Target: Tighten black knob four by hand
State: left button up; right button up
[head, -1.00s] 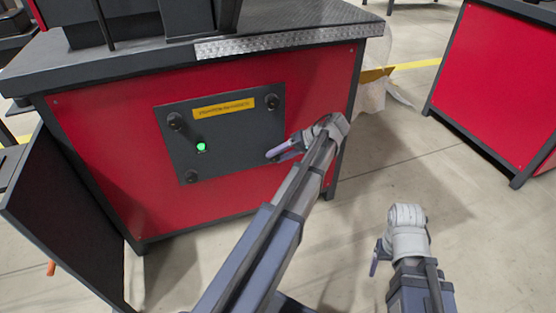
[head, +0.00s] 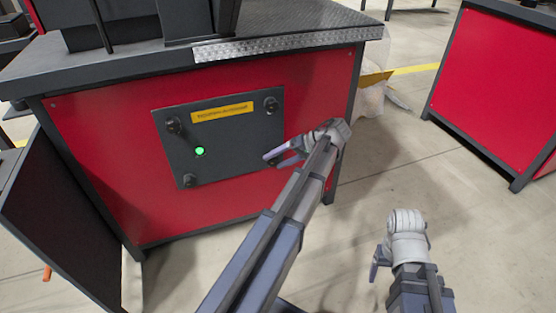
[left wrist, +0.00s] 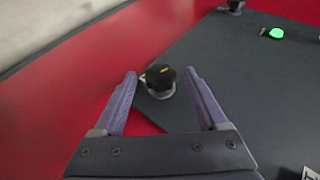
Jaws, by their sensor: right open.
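The dark control panel (head: 235,150) on the red cabinet face carries black knobs at its upper left (head: 173,126), upper right (head: 271,105) and lower left (head: 189,181). Its lower right corner is hidden behind my left gripper (head: 272,156) in the head view. In the left wrist view, a black knob (left wrist: 160,79) with a small yellow mark and a pale base sits at a panel corner. My left gripper (left wrist: 160,75) is open, with one purple finger on each side of this knob. My right gripper (head: 376,257) is open, away from the panel.
A green light (head: 199,151) and a yellow label (head: 222,112) are on the panel. The dark tabletop (head: 120,72) overhangs above, and a dark open door (head: 65,205) stands at left. Another red cabinet (head: 500,85) is at right, with free floor between.

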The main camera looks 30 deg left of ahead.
pick_arm(q)
jog(key=shift+w+d+r+p, duration=0.25)
jog(key=shift+d+r+p, duration=0.15)
jog(key=shift+r+p, duration=0.1)
jog(key=p+v, duration=0.3)
jog(key=v, duration=0.3)
jog(key=shift+d+p, duration=0.3)
jog(key=shift+p, duration=0.05)
